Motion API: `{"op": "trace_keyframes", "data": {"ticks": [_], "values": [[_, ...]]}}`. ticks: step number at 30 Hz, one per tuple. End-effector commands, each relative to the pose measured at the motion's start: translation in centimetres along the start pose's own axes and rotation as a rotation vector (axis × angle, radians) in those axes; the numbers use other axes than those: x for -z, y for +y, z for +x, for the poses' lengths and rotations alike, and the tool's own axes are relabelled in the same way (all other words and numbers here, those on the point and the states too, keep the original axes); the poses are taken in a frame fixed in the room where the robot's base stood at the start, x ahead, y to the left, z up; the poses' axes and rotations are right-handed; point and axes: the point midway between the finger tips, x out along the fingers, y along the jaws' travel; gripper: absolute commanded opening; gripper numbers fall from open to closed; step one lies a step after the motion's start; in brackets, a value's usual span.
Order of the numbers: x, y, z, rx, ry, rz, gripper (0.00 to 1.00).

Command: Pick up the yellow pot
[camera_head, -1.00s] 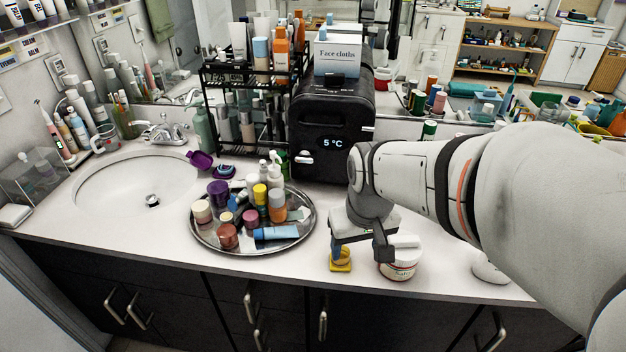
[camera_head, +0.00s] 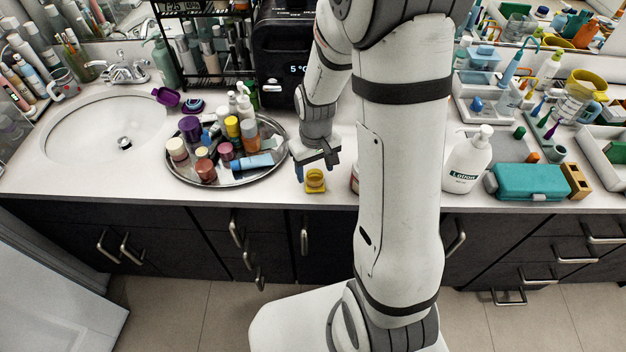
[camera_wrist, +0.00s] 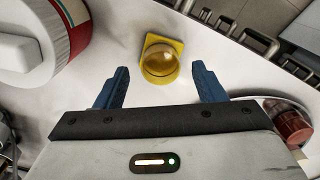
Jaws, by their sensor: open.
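The yellow pot (camera_head: 315,181) stands on the white counter near its front edge, to the right of the round tray. In the wrist view the pot (camera_wrist: 161,62) is a small round yellow cup on a square yellow base. My gripper (camera_head: 315,168) is open and empty, just above and behind the pot in the head view. In the wrist view its two blue fingers (camera_wrist: 160,80) point toward the pot, one to each side, with the pot just ahead of the fingertips. I see no contact.
A white jar with a red band (camera_wrist: 62,40) stands close beside the pot, mostly behind my arm in the head view. The round metal tray (camera_head: 225,184) with several bottles lies to the left. A lotion bottle (camera_head: 468,165) and a teal case (camera_head: 527,182) stand right.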

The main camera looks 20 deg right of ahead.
Motion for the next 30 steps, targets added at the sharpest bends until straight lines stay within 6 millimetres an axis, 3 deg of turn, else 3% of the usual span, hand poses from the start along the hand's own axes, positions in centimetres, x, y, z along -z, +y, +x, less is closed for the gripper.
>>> {"op": "trace_keyframes", "data": {"ticks": [6, 16, 30], "values": [[0.1, -0.1, 2.6, 0.001, -0.003, 0.001, 0.63], [0.1, 0.0, 3.1, 0.0, 0.001, 0.002, 0.63], [0.1, 0.0, 3.1, 0.0, 0.001, 0.002, 0.25]]}}
